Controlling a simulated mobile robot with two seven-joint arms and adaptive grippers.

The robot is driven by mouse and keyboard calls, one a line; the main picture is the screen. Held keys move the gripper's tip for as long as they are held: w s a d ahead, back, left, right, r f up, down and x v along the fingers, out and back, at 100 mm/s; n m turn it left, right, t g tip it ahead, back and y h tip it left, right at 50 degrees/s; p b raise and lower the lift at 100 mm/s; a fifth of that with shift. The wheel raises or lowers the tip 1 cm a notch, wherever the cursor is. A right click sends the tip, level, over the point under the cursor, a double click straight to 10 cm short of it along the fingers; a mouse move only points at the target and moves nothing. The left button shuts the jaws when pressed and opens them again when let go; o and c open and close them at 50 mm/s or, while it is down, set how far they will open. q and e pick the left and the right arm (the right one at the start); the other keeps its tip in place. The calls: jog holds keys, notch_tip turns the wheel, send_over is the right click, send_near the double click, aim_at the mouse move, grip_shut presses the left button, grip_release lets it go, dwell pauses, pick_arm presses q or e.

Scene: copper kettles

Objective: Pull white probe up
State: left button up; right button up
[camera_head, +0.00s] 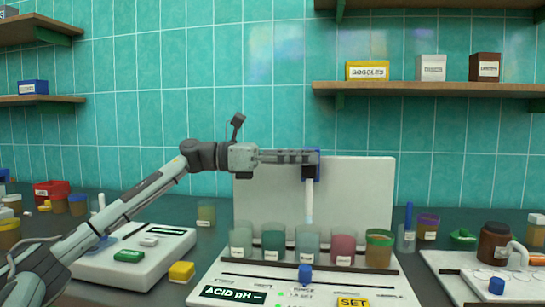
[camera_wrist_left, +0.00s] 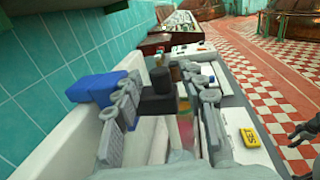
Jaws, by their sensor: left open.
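The white probe (camera_head: 309,205) stands upright in front of the white back panel, above the row of beakers. A black cap (camera_head: 308,172) is at its top, beside a blue block (camera_head: 317,166) on the panel. My left gripper (camera_head: 308,157) reaches in from the left at the height of the cap. In the left wrist view its open fingers (camera_wrist_left: 165,105) lie on either side of the black cap (camera_wrist_left: 158,96), with the blue block (camera_wrist_left: 92,88) beyond the left finger. I cannot tell whether the fingers touch the cap. The fingers hide part of the probe there.
Several beakers of coloured liquid stand below, including a pink one (camera_head: 343,249). The panel base (camera_head: 235,270) carries a blue knob (camera_head: 305,273) and a yellow SET button (camera_head: 353,302). A dark gripper-like part (camera_wrist_left: 300,135) shows at the right edge of the left wrist view.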

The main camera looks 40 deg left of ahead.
pick_arm(q)
jog(key=v, duration=1)
jog(key=shift+s+a, duration=0.15)
jog(key=shift+a, duration=0.05)
dwell(0.3)
